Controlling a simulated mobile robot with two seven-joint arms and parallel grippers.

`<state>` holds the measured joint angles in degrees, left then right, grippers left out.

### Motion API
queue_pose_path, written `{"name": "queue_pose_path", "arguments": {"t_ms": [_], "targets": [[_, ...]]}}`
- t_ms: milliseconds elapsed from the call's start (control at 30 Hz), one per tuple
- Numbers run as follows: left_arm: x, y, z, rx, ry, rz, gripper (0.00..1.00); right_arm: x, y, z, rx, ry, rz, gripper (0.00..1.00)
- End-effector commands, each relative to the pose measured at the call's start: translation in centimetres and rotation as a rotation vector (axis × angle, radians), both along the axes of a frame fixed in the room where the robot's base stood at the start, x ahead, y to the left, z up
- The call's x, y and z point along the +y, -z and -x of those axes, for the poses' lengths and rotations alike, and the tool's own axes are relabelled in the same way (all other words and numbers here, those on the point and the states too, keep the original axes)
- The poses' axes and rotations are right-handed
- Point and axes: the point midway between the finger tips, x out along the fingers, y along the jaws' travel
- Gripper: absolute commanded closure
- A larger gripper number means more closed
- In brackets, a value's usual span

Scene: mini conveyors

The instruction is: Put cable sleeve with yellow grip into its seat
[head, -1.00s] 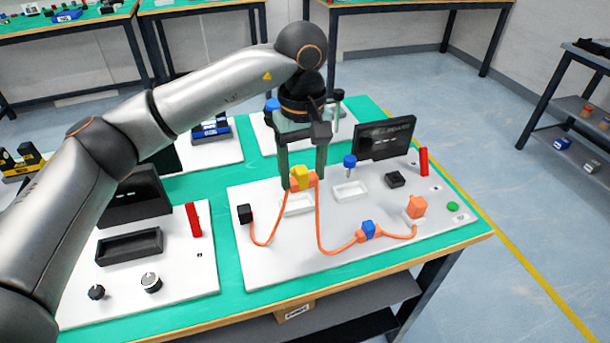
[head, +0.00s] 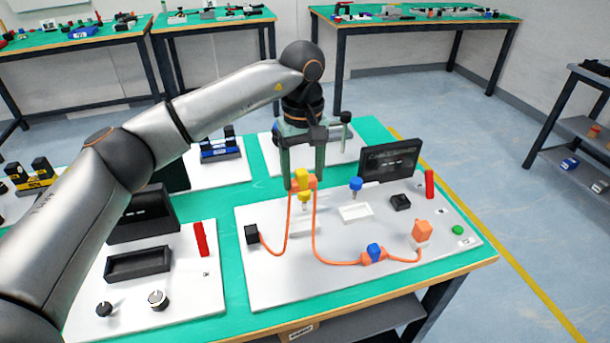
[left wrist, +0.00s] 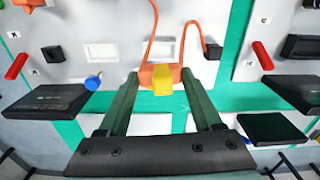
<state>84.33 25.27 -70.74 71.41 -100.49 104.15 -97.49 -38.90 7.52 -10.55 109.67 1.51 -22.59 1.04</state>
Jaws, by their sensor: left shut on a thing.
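The orange cable sleeve with the yellow grip (head: 302,177) is held between the fingers of my left gripper (head: 303,184), above the white board. In the left wrist view the yellow grip (left wrist: 162,82) sits between the two green fingertips, with orange sleeve beside it. An orange cable (head: 315,230) hangs from the sleeve, running to a black block (head: 251,234) and to a blue-gripped sleeve (head: 374,252) lying on the board. A white rectangular seat (head: 295,232) lies below the gripper; a second (head: 355,213) lies to its right. My right gripper is not in view.
A yellow-topped peg (head: 304,197) shows just below the gripper, and a blue-topped peg (head: 356,185) stands to the right. A black panel (head: 390,161) and a red post (head: 429,184) stand behind. An orange block (head: 422,231) sits at the right. The front of the board is clear.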

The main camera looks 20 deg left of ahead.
Motion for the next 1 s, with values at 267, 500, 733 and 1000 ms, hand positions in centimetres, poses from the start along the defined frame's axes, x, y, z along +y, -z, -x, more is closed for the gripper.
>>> {"name": "queue_pose_path", "arguments": {"t_ms": [267, 500, 733, 1000], "targets": [[0.3, 0.0, -0.6, 0.0, 0.001, -0.001, 0.88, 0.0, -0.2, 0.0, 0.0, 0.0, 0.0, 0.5], [0.3, 0.1, -0.5, -0.001, 0.001, -0.001, 0.88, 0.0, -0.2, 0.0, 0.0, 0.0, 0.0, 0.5], [0.3, 1.0, -0.5, 0.001, 0.0, -0.001, 0.88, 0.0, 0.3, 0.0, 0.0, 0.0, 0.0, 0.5], [0.3, 2.3, -0.5, 0.0, 0.0, 0.0, 0.88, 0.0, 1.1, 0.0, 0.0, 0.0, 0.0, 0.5]]}}
